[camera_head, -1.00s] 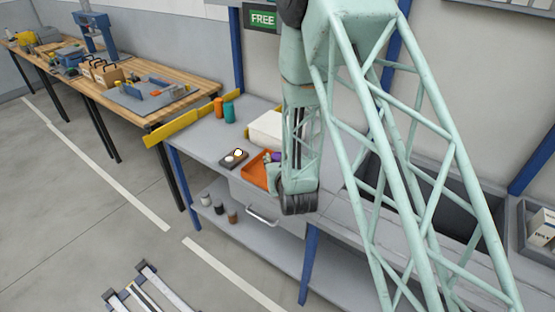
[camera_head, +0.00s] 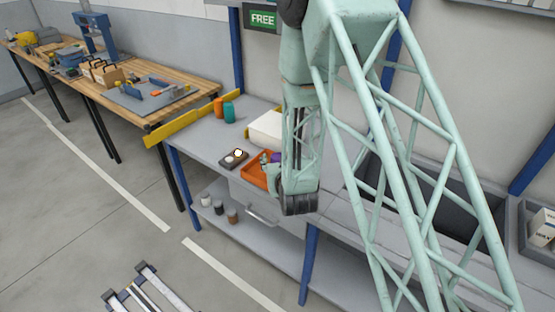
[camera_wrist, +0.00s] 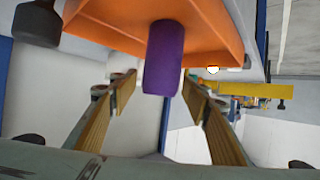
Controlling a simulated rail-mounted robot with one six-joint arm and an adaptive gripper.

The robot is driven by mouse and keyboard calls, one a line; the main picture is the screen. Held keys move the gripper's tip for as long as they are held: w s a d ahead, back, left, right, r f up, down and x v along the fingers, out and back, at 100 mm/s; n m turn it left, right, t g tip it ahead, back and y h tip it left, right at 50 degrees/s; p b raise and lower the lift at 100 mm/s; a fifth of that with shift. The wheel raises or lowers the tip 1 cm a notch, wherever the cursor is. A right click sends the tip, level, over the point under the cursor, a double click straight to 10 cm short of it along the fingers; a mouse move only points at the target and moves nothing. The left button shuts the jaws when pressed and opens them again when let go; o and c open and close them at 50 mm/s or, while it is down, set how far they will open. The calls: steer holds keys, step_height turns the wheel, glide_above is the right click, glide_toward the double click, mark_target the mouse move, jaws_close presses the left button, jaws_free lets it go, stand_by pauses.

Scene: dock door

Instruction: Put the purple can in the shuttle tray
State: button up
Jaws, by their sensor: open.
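The purple can (camera_wrist: 164,58) shows large in the wrist view, in front of the orange tray (camera_wrist: 100,22). In the head view only a small part of the can (camera_head: 276,157) shows, beside my arm, at the orange tray (camera_head: 254,179). My gripper (camera_wrist: 158,92) is open. Its two fingers are on either side of the can in the wrist view, with gaps; I cannot tell how deep the can is between them. In the head view my gripper (camera_head: 268,166) is over the orange tray, partly hidden by my arm. No tray is marked as the shuttle tray.
A white box (camera_head: 265,127) stands behind the orange tray. Orange and teal cans (camera_head: 229,112) stand farther back. A grey tray with a white carton (camera_head: 542,229) is at far right.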

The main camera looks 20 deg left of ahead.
steer(key=shift+r, duration=0.15)
steer(key=shift+s, duration=0.1)
steer(key=v, duration=1.1)
steer(key=shift+s+d+r+p, duration=0.15)
steer(key=shift+s+r+p, duration=0.15)
steer(key=shift+p, duration=0.1)
steer(key=shift+d, duration=0.1)
stand_by(0.4)
